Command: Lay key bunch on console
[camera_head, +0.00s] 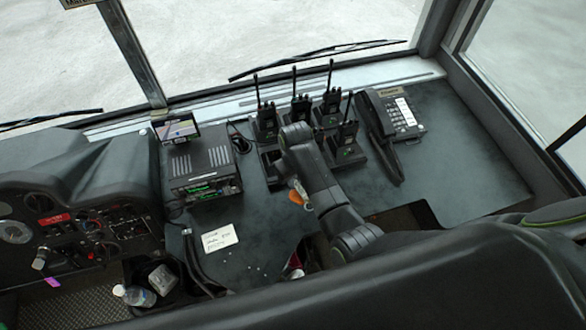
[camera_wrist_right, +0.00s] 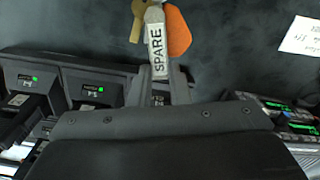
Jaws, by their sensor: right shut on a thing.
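The key bunch (camera_head: 296,197) shows as an orange tag and small keys just beyond my right gripper (camera_head: 292,182). In the right wrist view the key bunch (camera_wrist_right: 178,32) has a brass key, an orange tag and a pale tag lettered SPARE. My right gripper (camera_wrist_right: 160,88) is shut on the SPARE tag, with the rest of the bunch past the fingertips. The dark console (camera_head: 262,238) lies below. I cannot tell whether the keys touch it. My left gripper is not in view.
Several handheld radios (camera_head: 300,108) stand in chargers behind my right arm. A desk phone (camera_head: 390,120) is to the right. A radio box (camera_head: 200,170) with a small screen (camera_head: 176,127) is to the left. A white note (camera_head: 219,238) lies in front; the console around it is mostly clear.

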